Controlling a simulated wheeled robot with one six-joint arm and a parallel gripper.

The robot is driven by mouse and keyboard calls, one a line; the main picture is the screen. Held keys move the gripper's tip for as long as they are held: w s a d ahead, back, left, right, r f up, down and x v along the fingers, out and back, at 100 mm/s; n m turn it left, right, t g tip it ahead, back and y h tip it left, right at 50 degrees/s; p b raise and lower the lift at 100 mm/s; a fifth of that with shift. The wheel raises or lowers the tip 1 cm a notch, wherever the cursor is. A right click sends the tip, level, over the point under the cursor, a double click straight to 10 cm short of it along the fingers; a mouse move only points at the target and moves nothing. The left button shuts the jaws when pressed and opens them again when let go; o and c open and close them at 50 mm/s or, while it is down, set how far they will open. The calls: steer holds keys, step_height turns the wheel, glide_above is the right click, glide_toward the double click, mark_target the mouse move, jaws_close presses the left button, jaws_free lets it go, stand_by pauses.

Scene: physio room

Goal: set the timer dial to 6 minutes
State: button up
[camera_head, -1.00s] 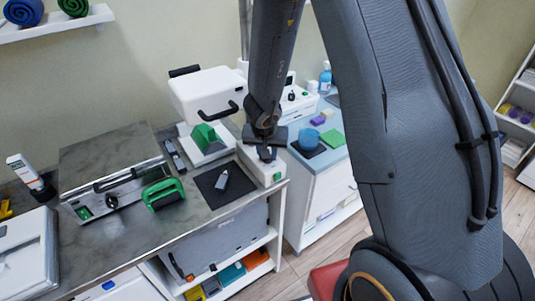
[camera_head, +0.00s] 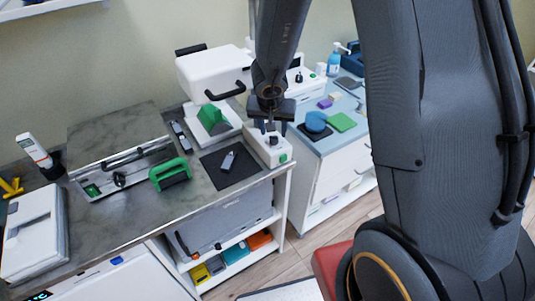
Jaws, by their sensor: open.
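A small white box (camera_head: 268,151) with a green button stands at the right front corner of the grey worktop. A dark dial (camera_head: 273,140) sits on its top; its markings are too small to read, so I cannot tell its setting. My gripper (camera_head: 270,127) points down just above this dial, with its fingers open and nothing visible between them. I cannot tell whether the fingertips touch the dial. Another white device (camera_head: 304,77) with a dark knob stands on the blue-topped cabinet behind; I cannot tell from labels which device is the timer.
A black mat (camera_head: 230,173) with a small grey object lies left of the box. A green-handled block (camera_head: 170,174) and a white press-like machine (camera_head: 213,75) stand nearby. The blue-topped cabinet (camera_head: 340,140) holds a blue bowl and green pad. Bare worktop (camera_head: 130,215) lies front left.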

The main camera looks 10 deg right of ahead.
steer(key=shift+s+a+r, duration=0.15)
steer(key=shift+s+r, duration=0.05)
steer(key=shift+r, duration=0.25)
steer(key=s+a+b, duration=0.3)
steer(key=s+a, duration=0.1)
steer(key=s, duration=0.7)
steer(key=shift+a, duration=0.25)
steer(key=shift+f, duration=0.1)
